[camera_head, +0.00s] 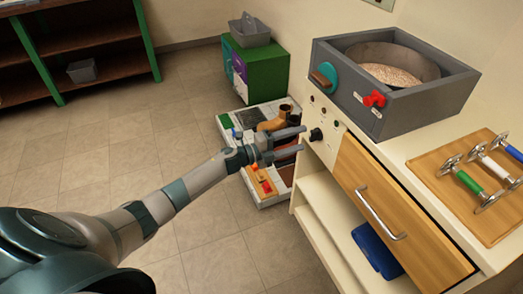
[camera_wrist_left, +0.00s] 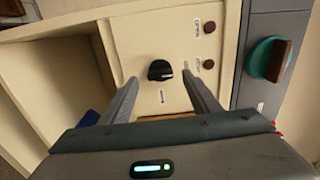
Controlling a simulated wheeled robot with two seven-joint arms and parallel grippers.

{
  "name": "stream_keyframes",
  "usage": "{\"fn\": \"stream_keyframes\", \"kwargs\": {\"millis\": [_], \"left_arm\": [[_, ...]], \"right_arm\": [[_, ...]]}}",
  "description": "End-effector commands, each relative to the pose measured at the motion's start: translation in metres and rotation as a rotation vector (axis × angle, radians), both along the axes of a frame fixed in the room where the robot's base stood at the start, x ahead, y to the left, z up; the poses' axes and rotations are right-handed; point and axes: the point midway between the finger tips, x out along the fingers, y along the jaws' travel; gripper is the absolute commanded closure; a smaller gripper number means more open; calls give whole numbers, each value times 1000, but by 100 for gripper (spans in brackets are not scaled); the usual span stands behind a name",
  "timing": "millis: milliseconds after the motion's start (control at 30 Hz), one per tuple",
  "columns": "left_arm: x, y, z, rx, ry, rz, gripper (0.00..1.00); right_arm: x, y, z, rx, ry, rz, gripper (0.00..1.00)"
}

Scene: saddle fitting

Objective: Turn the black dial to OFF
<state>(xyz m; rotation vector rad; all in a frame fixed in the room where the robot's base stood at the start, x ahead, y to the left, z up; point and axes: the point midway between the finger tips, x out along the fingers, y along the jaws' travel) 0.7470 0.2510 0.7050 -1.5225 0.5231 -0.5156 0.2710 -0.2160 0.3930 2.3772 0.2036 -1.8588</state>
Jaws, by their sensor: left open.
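The black dial (camera_head: 316,134) sits on the cream front panel of the cabinet, left of the wooden drawer. My right gripper is not in view.
A grey box (camera_head: 340,83) with a teal knob (camera_head: 324,76) and a red valve (camera_head: 374,99) stands on the cabinet top. A drawer handle (camera_head: 381,214) juts out to the right. A low tray of parts (camera_head: 225,126) lies on the floor behind my gripper.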

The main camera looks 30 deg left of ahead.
Motion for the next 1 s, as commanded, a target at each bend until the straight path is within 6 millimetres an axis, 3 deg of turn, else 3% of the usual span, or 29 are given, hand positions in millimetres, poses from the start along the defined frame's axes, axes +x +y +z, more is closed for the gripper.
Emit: {"fn": "stream_keyframes", "kwargs": {"millis": [600, 1000], "left_arm": [[-94, 73, -3, 2, 4, 0, 44], [-111, 87, -1, 0, 2, 2, 44]], "right_arm": [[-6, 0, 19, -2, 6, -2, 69], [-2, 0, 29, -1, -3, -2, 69]]}}
